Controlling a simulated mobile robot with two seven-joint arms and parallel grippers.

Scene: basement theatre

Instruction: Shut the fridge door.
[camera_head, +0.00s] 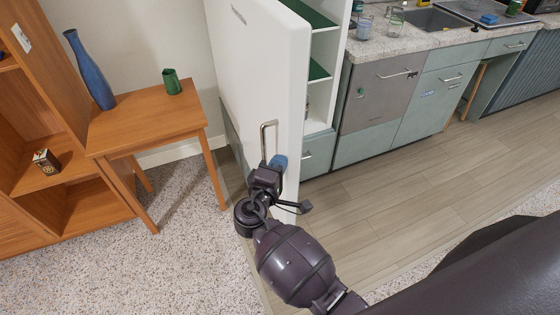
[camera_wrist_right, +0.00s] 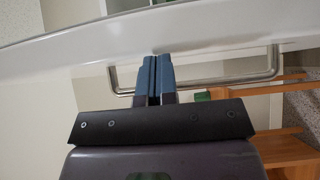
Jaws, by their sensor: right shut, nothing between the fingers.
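The white fridge door (camera_head: 262,70) stands open in the head view, with its edge towards me and the green-shelved interior (camera_head: 318,45) showing to its right. A metal bar handle (camera_head: 264,142) is on the door's left face. My right gripper (camera_head: 279,163) is at the door's edge, just right of the handle. In the right wrist view the blue fingers (camera_wrist_right: 157,62) are shut and empty, their tips at or very near the white door edge (camera_wrist_right: 60,52); I cannot tell whether they touch. The handle (camera_wrist_right: 225,80) runs behind the fingers. My left gripper is not in view.
A wooden side table (camera_head: 150,118) with a green cup (camera_head: 172,82) and a blue vase (camera_head: 90,70) stands left of the door. Grey-green cabinets (camera_head: 435,95) and a counter (camera_head: 425,38) line the right. The wooden floor (camera_head: 420,190) before them is clear.

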